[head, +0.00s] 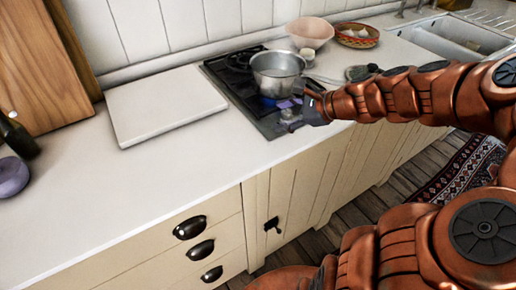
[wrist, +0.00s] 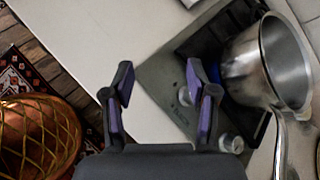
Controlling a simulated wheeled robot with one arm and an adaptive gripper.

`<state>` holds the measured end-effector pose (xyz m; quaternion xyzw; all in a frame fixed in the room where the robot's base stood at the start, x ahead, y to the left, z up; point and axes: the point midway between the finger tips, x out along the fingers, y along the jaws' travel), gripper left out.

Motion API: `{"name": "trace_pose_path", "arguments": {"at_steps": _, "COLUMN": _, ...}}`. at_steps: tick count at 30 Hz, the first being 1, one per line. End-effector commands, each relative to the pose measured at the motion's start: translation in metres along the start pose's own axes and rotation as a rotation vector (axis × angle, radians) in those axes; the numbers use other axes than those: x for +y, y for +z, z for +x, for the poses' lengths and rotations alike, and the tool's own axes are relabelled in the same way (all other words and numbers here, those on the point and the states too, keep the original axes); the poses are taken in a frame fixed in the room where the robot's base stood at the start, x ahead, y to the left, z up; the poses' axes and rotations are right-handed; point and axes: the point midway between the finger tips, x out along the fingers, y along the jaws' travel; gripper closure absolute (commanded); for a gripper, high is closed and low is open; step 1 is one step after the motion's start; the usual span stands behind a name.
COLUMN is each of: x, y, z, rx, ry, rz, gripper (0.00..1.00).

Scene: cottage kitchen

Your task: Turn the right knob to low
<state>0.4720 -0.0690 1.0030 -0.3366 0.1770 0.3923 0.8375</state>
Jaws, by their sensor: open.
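The hob (head: 270,124) is set in the counter; its grey front panel also shows in the wrist view (wrist: 158,75). Two pale round knobs show in the wrist view. One knob (wrist: 183,97) is seen between my fingers, close to the right-hand finger. The other, which seems to be the right knob (wrist: 232,143), is seen outside that finger, apart from it. My gripper (wrist: 158,70) is open and empty over the front of the hob; in the head view it (head: 293,108) covers much of the panel. Knob settings cannot be read.
A steel pot (head: 277,72) stands on the hob with a blue flame (wrist: 232,75) beneath. Its handle (wrist: 280,145) juts out near the right knob. A white board (head: 165,102) lies left; the counter in front is clear.

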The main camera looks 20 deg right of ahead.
Motion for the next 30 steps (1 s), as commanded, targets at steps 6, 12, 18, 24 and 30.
{"name": "trace_pose_path", "arguments": {"at_steps": 6, "x": 0.027, "y": 0.021, "z": 0.007, "rx": 0.01, "ry": 0.096, "rz": -0.155, "gripper": 0.42}}
{"name": "trace_pose_path", "arguments": {"at_steps": 12, "x": 0.055, "y": 0.039, "z": 0.01, "rx": 0.014, "ry": 0.192, "rz": -0.305, "gripper": 0.42}}
{"name": "trace_pose_path", "arguments": {"at_steps": 18, "x": 0.083, "y": 0.051, "z": 0.01, "rx": 0.019, "ry": 0.288, "rz": -0.453, "gripper": 0.42}}
{"name": "trace_pose_path", "arguments": {"at_steps": 24, "x": 0.106, "y": 0.059, "z": 0.007, "rx": 0.019, "ry": 0.366, "rz": -0.572, "gripper": 0.42}}
{"name": "trace_pose_path", "arguments": {"at_steps": 30, "x": 0.116, "y": 0.06, "z": 0.006, "rx": 0.021, "ry": 0.401, "rz": -0.624, "gripper": 0.42}}
